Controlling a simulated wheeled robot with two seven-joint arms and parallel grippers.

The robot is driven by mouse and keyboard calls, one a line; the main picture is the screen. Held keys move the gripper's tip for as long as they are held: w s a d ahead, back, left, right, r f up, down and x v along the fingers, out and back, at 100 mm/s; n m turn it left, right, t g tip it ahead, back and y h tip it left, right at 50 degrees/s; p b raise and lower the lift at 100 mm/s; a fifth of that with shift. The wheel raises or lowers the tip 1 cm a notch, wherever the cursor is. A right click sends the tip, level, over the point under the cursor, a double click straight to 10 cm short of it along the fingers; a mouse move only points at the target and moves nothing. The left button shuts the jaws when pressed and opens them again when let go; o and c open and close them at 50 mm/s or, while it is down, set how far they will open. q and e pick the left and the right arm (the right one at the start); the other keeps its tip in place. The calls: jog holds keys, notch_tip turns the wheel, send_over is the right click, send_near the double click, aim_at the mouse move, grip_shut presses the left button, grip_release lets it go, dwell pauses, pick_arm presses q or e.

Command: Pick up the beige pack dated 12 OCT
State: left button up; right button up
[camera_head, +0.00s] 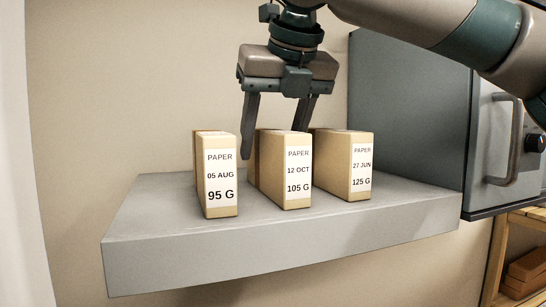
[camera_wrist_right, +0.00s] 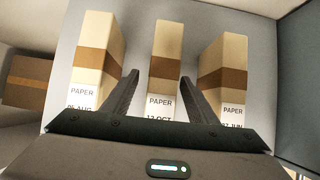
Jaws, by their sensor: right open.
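Three beige packs stand upright in a row on a grey shelf (camera_head: 270,245). The pack dated 12 OCT (camera_head: 297,175), marked PAPER and 105 G, is the middle one. The pack dated 05 AUG (camera_head: 220,180) stands to its left and the pack dated 27 JUN (camera_head: 360,170) to its right. My right gripper (camera_head: 277,140) is open and points down at the middle pack, its fingers apart on either side of the top. In the right wrist view the 12 OCT pack (camera_wrist_right: 164,60) lies between the fingers, with no visible contact. My left gripper is not in view.
A dark grey cabinet with a handle (camera_head: 508,130) stands right of the shelf. A wooden rack (camera_head: 515,250) with brown boxes is at the lower right. The gaps between the packs are narrow. The shelf front is clear.

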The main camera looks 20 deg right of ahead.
jog(key=shift+p+x, duration=0.6)
jog(key=shift+x, duration=1.15)
jog(key=shift+d, duration=0.15)
grip_shut()
